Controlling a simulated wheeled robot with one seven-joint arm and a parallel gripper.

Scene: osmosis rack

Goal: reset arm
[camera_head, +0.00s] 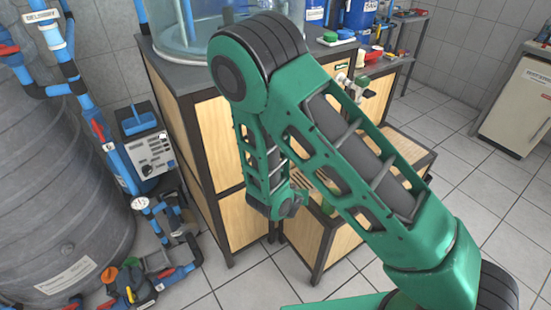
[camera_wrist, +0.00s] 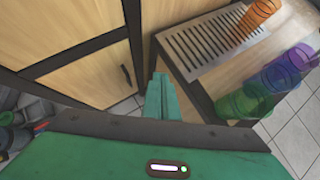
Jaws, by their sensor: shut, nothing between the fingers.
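My green arm fills the middle of the head view, folded at a raised elbow with the forearm hanging down in front of the wooden cabinet (camera_head: 222,130). My gripper (camera_wrist: 160,85) shows in the wrist view as two green fingers pressed together, with nothing between them. It points toward the gap between the cabinet doors and the low wooden bench, apart from the cups. In the head view the fingertips are hidden behind the arm or too small to make out.
The low bench carries a slotted metal grate (camera_wrist: 205,45). A large grey tank (camera_head: 60,190) with blue pipes is at left. Tiled floor (camera_head: 490,185) is clear at right.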

